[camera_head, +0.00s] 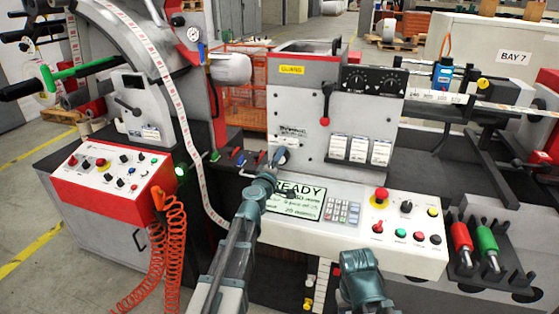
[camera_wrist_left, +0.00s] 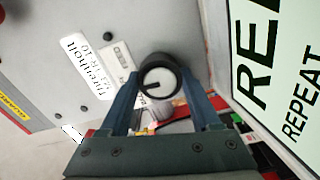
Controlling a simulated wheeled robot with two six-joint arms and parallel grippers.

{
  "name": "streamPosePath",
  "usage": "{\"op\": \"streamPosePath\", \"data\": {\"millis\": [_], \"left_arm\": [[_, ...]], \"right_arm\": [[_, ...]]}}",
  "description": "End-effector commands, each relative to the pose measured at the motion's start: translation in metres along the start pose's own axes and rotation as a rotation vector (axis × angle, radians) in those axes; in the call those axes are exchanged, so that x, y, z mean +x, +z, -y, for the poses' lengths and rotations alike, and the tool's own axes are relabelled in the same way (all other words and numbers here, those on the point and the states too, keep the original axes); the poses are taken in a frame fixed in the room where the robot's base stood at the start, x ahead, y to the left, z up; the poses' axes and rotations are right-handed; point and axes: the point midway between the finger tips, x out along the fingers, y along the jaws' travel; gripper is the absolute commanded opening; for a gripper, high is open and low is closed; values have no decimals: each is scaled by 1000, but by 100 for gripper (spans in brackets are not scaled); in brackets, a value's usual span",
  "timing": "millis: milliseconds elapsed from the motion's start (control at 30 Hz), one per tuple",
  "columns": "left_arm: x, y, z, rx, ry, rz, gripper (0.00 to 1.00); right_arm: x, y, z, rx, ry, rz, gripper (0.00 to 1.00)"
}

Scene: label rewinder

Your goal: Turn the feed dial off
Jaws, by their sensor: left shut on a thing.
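A round dial (camera_wrist_left: 158,82) with a black rim and a pale face sits between my left gripper's fingers in the left wrist view. A short dark mark on its face points toward the picture's left. My left gripper (camera_head: 277,160) is shut on this dial at the lower left of the grey machine front, and the fingers lie on both sides of it in the left wrist view (camera_wrist_left: 160,100). The dial's own lettering is not readable. My right gripper (camera_head: 357,262) is low in the head view, apart from the panel controls; its fingers are not clear.
The screen (camera_head: 295,200) reading READY lies just below my left gripper. Beside it are a keypad (camera_head: 342,212) and a red emergency button (camera_head: 381,194). A white paper web (camera_head: 172,85) runs down at left.

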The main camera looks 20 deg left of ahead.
Motion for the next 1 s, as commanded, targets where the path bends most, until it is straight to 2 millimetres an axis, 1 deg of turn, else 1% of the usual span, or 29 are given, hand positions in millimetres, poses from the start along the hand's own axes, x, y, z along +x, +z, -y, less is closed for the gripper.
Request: {"op": "streamPosePath", "data": {"millis": [233, 567, 600, 733, 767, 1000], "left_arm": [[-1, 0, 0, -32, 0, -1, 8], [-1, 0, 0, -33, 0, -1, 8], [-1, 0, 0, -33, 0, -1, 67], [-1, 0, 0, -33, 0, -1, 91], [-1, 0, 0, -33, 0, -1, 94], [0, 0, 0, -33, 0, 0, 94]], "right_arm": [[0, 0, 0, 0, 0, 0, 50], [0, 0, 0, 0, 0, 0, 50], [0, 0, 0, 0, 0, 0, 50], [0, 0, 0, 0, 0, 0, 50], [0, 0, 0, 0, 0, 0, 50], [0, 0, 0, 0, 0, 0, 50]]}}
